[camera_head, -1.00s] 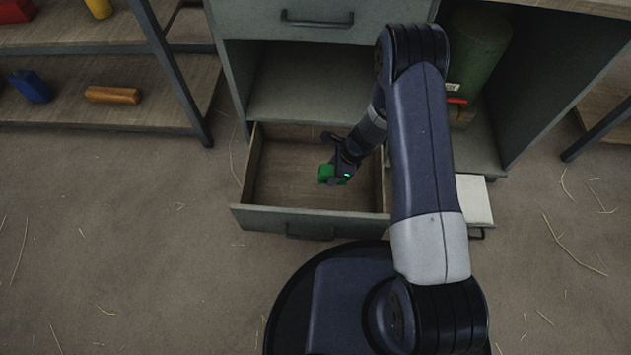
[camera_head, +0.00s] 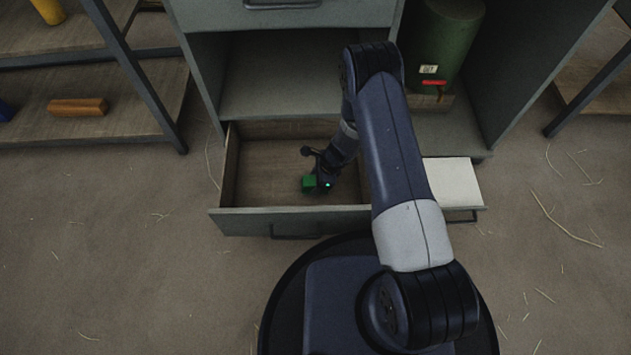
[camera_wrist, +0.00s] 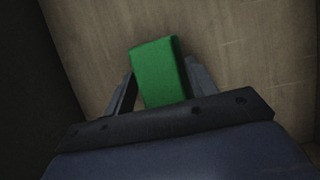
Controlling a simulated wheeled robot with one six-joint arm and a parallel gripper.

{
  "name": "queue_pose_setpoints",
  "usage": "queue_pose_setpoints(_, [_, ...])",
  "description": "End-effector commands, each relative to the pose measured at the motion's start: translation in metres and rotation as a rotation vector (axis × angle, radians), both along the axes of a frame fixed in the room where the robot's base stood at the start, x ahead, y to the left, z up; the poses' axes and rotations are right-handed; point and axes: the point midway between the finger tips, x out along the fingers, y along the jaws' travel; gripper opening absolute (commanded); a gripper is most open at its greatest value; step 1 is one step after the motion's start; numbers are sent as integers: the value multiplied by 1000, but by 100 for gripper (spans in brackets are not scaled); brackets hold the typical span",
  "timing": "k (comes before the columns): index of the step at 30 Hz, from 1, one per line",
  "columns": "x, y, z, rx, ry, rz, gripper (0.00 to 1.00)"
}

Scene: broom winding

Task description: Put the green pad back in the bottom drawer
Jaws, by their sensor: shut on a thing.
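The green pad (camera_head: 308,183) is a small green block held in my gripper (camera_head: 318,183). In the wrist view the green pad (camera_wrist: 158,72) sits between the two fingers of my gripper (camera_wrist: 160,88), over a wooden drawer floor. The bottom drawer (camera_head: 235,222) is pulled open, with a grey front and a bare wooden inside. The gripper and pad are inside the drawer's outline, low towards its floor. I cannot tell whether the pad touches the floor.
A grey cabinet (camera_head: 200,75) stands behind the drawer. A white-topped pull-out (camera_head: 452,183) juts out right of the drawer. A shelf at left holds an orange block (camera_head: 78,107).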

Motion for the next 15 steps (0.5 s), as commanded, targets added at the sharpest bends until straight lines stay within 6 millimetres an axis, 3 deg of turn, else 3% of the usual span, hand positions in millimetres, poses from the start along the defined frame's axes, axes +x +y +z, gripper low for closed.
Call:
queue_pose_setpoints(6, [0,0,-3,0,0,0,32])
queue_pose_setpoints(7, [0,0,-2,0,0,0,55])
queue_pose_setpoints(15, [0,0,-2,0,0,0,76])
